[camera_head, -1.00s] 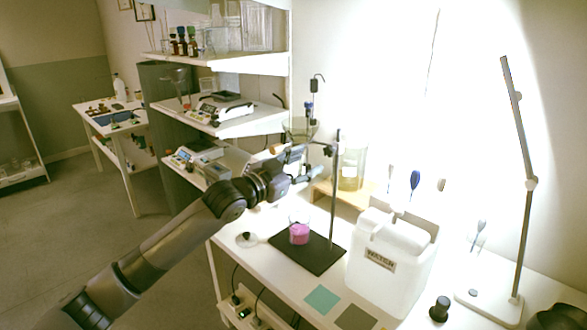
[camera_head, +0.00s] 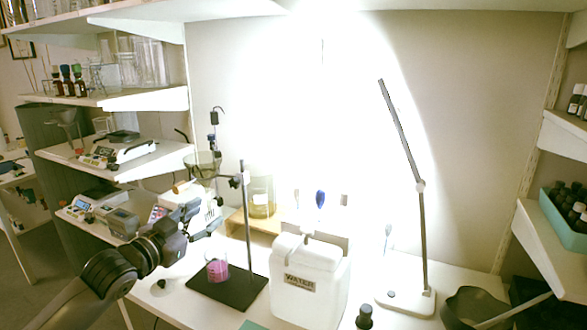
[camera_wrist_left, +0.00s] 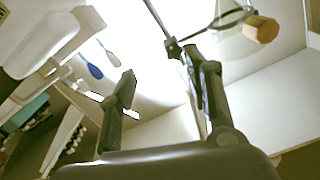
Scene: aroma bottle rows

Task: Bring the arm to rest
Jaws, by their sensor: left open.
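My left arm (camera_head: 100,285) comes in from the lower left and reaches over the workbench. Its gripper (camera_head: 207,216) is open and empty, left of the stand rod. It hangs above a glass beaker with pink liquid (camera_head: 217,270), which stands on the dark base plate (camera_head: 232,290). In the left wrist view the two fingers (camera_wrist_left: 160,66) are spread apart with nothing between them. My right gripper is in neither view.
A retort stand (camera_head: 248,215) holds a clamp and a glass funnel (camera_head: 203,167). A white water jug (camera_head: 310,285) and a desk lamp (camera_head: 418,215) stand to the right. Shelves with scales (camera_head: 122,150) are at left; a teal bin of bottles (camera_head: 560,222) is at right.

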